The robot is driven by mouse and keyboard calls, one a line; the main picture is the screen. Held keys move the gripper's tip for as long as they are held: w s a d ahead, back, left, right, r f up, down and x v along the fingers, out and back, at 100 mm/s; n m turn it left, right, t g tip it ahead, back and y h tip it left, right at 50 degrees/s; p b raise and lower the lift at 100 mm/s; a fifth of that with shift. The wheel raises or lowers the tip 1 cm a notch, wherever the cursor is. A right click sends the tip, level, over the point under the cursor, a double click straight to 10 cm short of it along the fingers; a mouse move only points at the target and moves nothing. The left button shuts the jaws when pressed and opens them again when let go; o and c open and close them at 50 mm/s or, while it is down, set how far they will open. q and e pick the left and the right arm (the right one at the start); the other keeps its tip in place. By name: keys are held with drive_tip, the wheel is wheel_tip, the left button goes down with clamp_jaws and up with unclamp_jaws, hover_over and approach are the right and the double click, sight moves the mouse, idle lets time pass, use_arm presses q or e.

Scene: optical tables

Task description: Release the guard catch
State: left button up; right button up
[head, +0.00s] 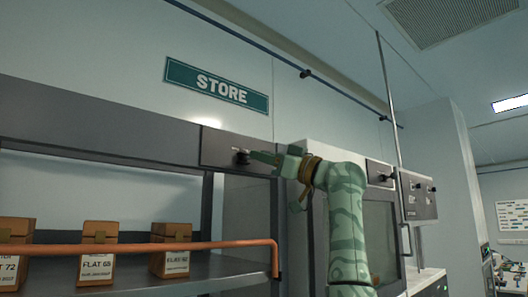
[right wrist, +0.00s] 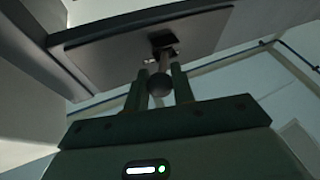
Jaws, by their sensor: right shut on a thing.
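The guard catch (head: 241,156) is a small dark knob on a dark panel at the upper right of the shelf unit. In the right wrist view it is a round ball knob (right wrist: 159,85) on a short stem under a dark bracket. My right gripper (head: 255,156) reaches it from the right. In the right wrist view its fingers (right wrist: 160,92) stand on either side of the ball, shut on it. The orange guard bar (head: 150,247) runs across the shelf front and bends down at its right end. My left gripper is out of view.
Several brown labelled boxes (head: 98,262) stand on the shelf (head: 205,277) behind the bar. A green STORE sign (head: 217,86) hangs above. A grey cabinet with a window (head: 380,235) stands right of the shelf unit, partly hidden by my right arm.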

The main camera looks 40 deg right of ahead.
drive_tip(key=shift+y, duration=0.3)
drive_tip(key=o, duration=1)
drive_tip(key=shift+d, duration=0.1)
drive_tip(key=shift+c, duration=0.2)
drive_tip(key=b+v, duration=0.7)
drive_tip(key=v, duration=0.9)
drive_tip(key=shift+s+d+r+b, duration=0.15)
drive_tip(key=shift+b, duration=0.15)
